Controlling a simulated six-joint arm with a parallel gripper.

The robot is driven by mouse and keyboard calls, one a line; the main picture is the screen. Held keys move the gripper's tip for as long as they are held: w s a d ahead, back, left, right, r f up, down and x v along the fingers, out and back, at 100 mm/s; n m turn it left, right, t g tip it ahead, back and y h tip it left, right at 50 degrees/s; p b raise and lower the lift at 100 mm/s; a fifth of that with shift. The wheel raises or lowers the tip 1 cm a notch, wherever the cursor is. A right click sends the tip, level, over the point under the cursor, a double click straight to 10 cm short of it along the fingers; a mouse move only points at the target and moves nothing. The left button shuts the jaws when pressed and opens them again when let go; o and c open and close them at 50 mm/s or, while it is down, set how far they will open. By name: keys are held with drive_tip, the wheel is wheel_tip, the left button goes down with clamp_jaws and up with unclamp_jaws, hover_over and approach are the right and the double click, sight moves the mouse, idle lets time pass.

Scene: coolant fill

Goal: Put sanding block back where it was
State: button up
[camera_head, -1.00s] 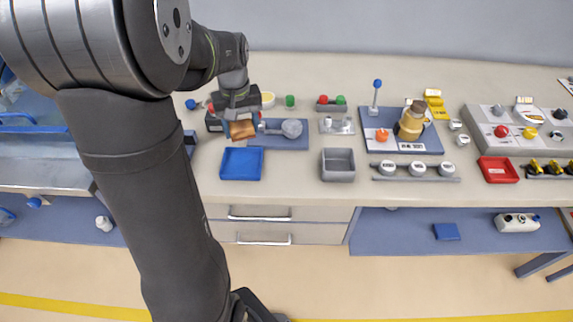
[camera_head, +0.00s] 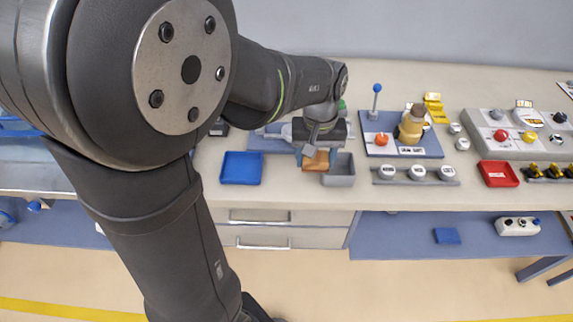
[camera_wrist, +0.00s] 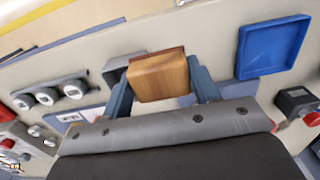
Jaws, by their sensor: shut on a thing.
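The sanding block (camera_head: 316,161) is a wood-brown block with a darker reddish edge. My gripper (camera_head: 315,158) is shut on it and holds it over the bench, at the left side of the grey open bin (camera_head: 340,172). In the wrist view the block (camera_wrist: 161,76) sits between the two blue-grey fingers, and it hides part of the grey bin (camera_wrist: 116,68) behind it. I cannot tell the block's exact height above the bench.
A blue tray (camera_head: 241,168) lies to the left of the bin, with bare bench between. A rail with several white-capped knobs (camera_head: 416,174) is right of the bin. Behind stands a blue panel (camera_head: 402,146) with a yellow-brown bottle (camera_head: 411,127) and a blue-topped lever (camera_head: 376,97).

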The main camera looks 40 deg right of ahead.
hover_over(287, 170)
wheel_tip(287, 170, down, 6)
drive_tip(key=shift+r, duration=0.2)
drive_tip(key=shift+f, duration=2.05)
